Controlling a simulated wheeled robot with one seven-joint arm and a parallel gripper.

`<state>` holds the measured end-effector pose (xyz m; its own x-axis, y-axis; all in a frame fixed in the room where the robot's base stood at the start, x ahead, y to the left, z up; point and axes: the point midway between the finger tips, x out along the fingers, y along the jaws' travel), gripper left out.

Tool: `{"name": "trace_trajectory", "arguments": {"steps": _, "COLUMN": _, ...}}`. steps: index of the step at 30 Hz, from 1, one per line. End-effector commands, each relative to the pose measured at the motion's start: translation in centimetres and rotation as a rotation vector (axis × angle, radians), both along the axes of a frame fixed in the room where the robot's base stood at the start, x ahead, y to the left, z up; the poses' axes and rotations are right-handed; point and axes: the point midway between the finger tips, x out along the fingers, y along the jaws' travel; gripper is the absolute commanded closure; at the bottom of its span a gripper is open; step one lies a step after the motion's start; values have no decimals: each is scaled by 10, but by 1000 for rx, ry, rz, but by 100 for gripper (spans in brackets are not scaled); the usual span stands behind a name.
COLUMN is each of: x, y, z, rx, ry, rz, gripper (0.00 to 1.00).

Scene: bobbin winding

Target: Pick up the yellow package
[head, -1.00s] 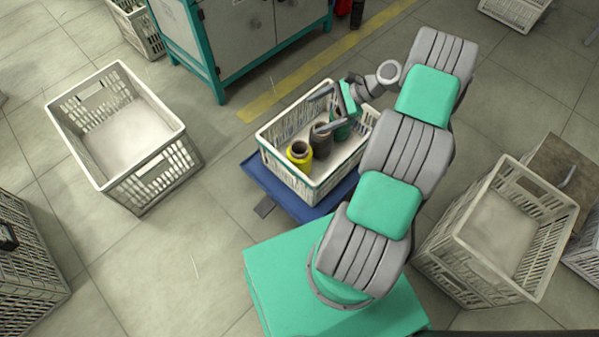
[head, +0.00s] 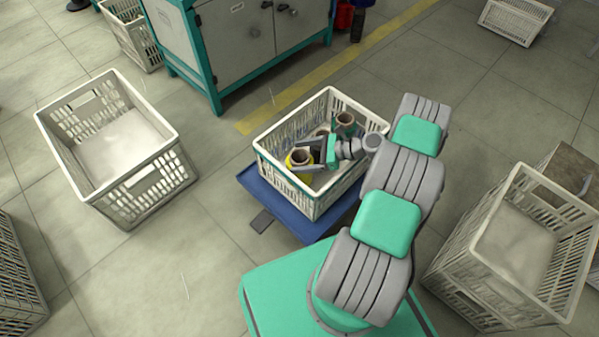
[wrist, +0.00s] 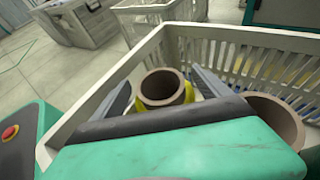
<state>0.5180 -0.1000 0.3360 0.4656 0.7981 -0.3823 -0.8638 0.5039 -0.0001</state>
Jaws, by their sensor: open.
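The yellow package (head: 289,161), a yellow-wound bobbin with a brown tube top, stands in the left part of a white crate (head: 317,209). In the wrist view its brown tube (wrist: 164,88) rises between my fingers, with a strip of yellow below it. My gripper (head: 299,155) is open, with one finger on each side of the package. The wrist view shows both fingers of my gripper (wrist: 161,80) apart, with visible gaps to the tube. The package's lower part is hidden by the gripper and crate wall.
Other bobbins stand in the crate, including one at its back (head: 345,123); a brown tube (wrist: 274,116) is close at right in the wrist view. The crate rests on a blue base (head: 268,197). Empty crates stand on the floor left (head: 155,180) and right (head: 480,262).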

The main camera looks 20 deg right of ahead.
Motion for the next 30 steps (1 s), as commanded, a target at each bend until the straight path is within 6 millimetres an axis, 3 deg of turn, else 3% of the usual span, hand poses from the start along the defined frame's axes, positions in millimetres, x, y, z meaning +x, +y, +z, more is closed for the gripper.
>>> {"name": "trace_trajectory", "arguments": {"steps": 8, "x": 3, "y": 5, "z": -2, "rx": -1, "ry": 1, "rz": 0, "gripper": 13}}
{"name": "trace_trajectory", "arguments": {"steps": 30, "x": 3, "y": 5, "z": -2, "rx": -1, "ry": 1, "rz": 0, "gripper": 74}}
